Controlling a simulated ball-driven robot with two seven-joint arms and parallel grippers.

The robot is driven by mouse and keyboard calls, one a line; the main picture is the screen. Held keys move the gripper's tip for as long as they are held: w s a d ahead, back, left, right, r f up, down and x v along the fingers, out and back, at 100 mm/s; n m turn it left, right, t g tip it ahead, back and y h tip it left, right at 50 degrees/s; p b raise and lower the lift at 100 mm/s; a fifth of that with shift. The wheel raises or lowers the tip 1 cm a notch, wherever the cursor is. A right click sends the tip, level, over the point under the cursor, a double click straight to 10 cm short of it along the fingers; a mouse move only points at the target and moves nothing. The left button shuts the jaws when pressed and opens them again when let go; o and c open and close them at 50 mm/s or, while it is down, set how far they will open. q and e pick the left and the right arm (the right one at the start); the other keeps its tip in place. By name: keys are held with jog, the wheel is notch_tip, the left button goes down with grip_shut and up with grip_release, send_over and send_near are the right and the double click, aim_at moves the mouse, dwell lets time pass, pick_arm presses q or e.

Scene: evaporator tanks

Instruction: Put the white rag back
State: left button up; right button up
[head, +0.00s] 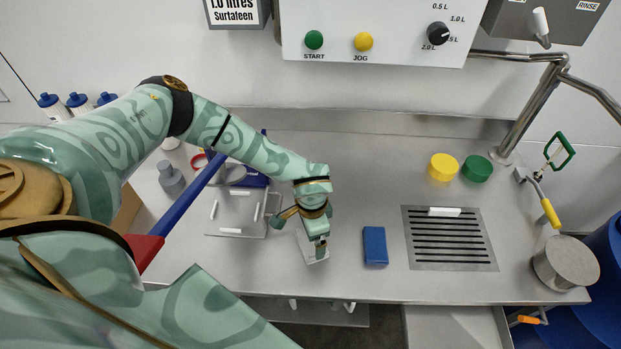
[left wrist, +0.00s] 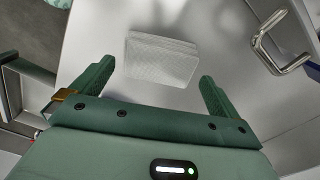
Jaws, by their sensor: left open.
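The white rag (left wrist: 160,60) lies folded flat on the steel bench in the left wrist view. In the head view the rag (head: 305,243) shows partly, beneath my left gripper, which hides much of it. My left gripper (left wrist: 155,72) is open, with one finger toward each side of the rag's near edge, and nothing is held. In the head view the left gripper (head: 319,246) points down over the rag; I cannot tell its exact height. My right gripper is not in view.
A blue block (head: 375,246) lies right of the gripper, then a slotted drain (head: 450,260) with a white piece on it. Yellow (head: 443,163) and green (head: 477,168) round items stand at the back. A tray (head: 236,232) lies to the left. Bench between is clear.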

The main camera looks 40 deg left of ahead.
pick_arm(q)
notch_tip(320, 180, up, 8)
jog(key=p, duration=0.1)
jog(key=shift+p, duration=0.4)
